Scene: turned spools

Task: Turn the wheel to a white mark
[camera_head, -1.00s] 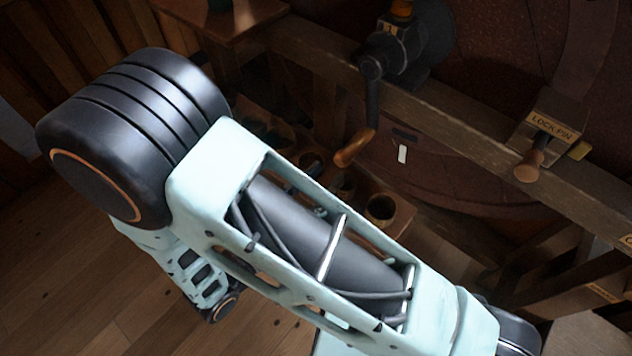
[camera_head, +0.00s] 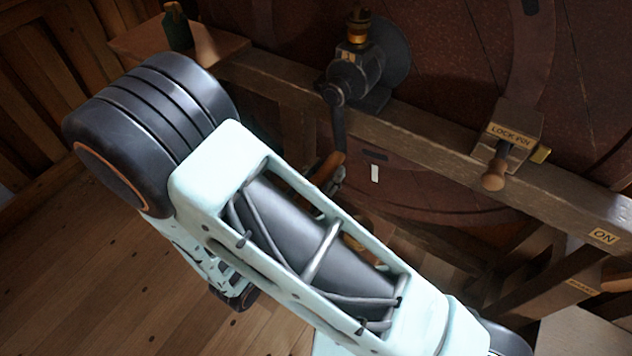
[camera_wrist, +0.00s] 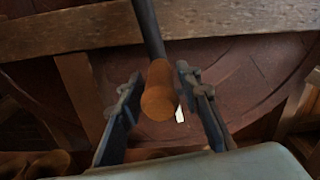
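The big dark red-brown wheel (camera_head: 440,190) stands behind a wooden beam. A white mark (camera_head: 375,173) shows on it below the beam; it also shows in the wrist view (camera_wrist: 180,114), just right of the handle. In the wrist view the handle (camera_wrist: 159,92) lies between the fingers of my gripper (camera_wrist: 158,76), which is open with gaps on both sides. In the head view my arm hides most of the gripper; a fingertip shows beside the handle.
The wooden beam (camera_head: 420,140) crosses the front of the wheel. A lock pin with a wooden knob (camera_head: 494,176) sits on it at right, and an "ON" label (camera_head: 603,236) is farther right. A small table (camera_head: 215,48) holds a dark green bottle (camera_head: 177,30) at back left.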

